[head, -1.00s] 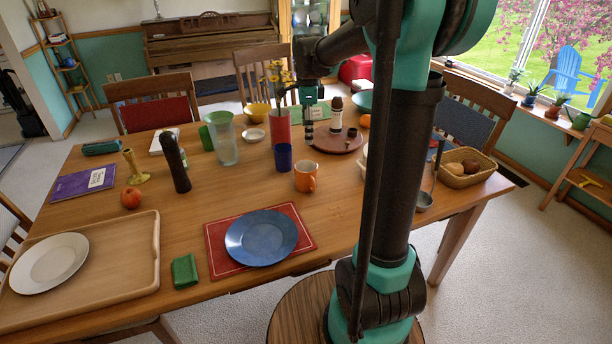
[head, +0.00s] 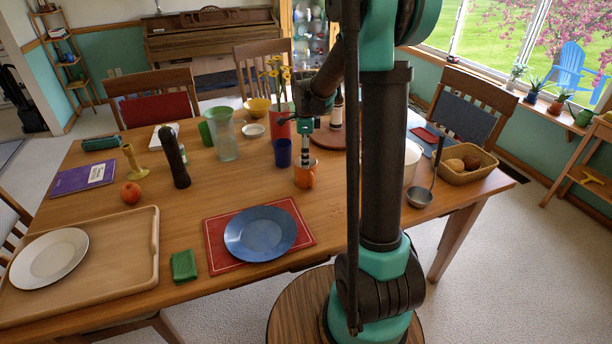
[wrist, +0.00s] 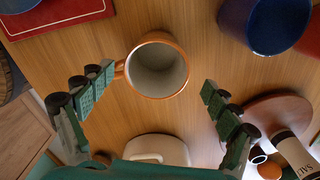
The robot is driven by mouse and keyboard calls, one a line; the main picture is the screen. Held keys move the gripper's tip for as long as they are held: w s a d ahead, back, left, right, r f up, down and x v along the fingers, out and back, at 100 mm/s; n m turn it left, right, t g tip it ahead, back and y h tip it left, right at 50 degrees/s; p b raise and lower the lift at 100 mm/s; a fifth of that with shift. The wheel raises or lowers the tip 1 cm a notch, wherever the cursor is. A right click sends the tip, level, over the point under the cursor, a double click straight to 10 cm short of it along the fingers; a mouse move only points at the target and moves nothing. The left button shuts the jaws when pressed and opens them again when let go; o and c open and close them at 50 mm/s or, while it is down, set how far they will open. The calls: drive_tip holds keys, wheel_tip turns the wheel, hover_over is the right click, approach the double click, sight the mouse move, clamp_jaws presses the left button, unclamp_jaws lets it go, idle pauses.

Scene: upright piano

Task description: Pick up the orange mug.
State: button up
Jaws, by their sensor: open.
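The orange mug (head: 304,178) stands upright on the wooden table, right of the blue cup. In the wrist view the mug (wrist: 158,66) shows from above, with a pale, empty inside and its handle pointing left. My gripper (head: 305,160) is above the mug and overlaps its rim in the head view. In the wrist view my gripper (wrist: 160,90) is open, with one finger on each side, apart from the mug. The mug lies between the two fingers, slightly beyond their tips. Nothing is held.
A dark blue cup (head: 283,153) stands close by. A round wooden board (head: 322,138) with bottles is behind my arm. A blue plate (head: 260,233) on a red placemat (head: 217,254) lies in front.

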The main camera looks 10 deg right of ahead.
sight(307, 175)
drive_tip(key=f, duration=0.5)
drive_tip(key=shift+s+d, duration=0.1)
drive_tip(key=shift+s, duration=0.15)
drive_tip(key=c, duration=1.5)
drive_tip(key=shift+r, duration=0.1)
